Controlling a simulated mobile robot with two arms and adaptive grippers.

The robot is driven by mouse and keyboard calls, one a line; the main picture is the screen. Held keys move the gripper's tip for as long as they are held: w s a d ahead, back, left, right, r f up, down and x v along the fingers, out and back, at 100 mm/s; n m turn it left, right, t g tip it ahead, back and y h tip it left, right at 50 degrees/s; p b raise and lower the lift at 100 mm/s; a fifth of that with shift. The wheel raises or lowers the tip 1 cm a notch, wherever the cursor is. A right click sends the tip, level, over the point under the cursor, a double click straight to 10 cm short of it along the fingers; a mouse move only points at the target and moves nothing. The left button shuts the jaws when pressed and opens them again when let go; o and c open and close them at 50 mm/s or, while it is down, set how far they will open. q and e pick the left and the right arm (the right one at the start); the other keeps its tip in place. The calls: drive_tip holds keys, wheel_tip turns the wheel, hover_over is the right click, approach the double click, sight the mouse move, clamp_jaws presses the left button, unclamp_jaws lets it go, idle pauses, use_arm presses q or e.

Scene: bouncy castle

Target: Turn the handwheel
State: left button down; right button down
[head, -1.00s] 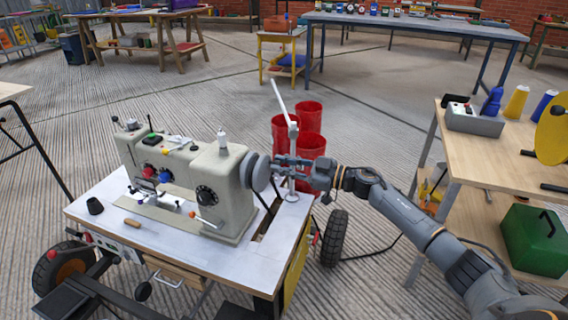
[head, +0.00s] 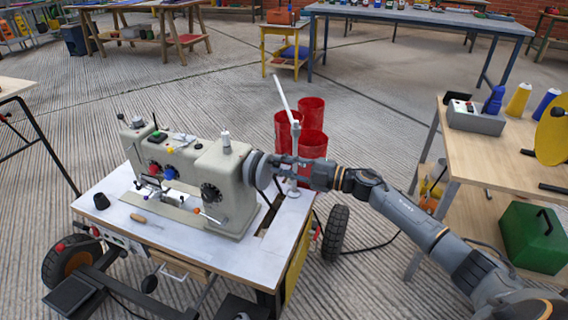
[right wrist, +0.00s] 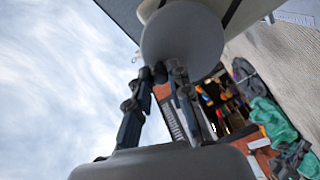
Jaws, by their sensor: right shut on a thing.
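The handwheel (head: 257,170) is a grey disc on the right end of the beige sewing machine (head: 226,180). My right gripper (head: 275,161) is at the wheel's right side, reaching in from the right. In the right wrist view the wheel (right wrist: 183,38) is a round grey face, and the fingers (right wrist: 162,76) come together at its lower edge, shut on a part of it. The exact contact point is partly hidden by the fingers. My left gripper is not in view.
The machine stands on a wheeled white-topped table (head: 160,232). Red bins (head: 311,146) and a slanted white rod (head: 281,93) are just behind my right gripper. A wooden bench (head: 500,150) with a green case (head: 533,237) below stands at the right.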

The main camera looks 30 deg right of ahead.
drive_tip(key=shift+s+a+n, duration=0.15)
drive_tip(key=shift+n, duration=0.35)
drive_tip(key=c, duration=1.2)
unclamp_jaws()
drive_tip(key=v, duration=1.2)
drive_tip(key=shift+a, duration=0.1)
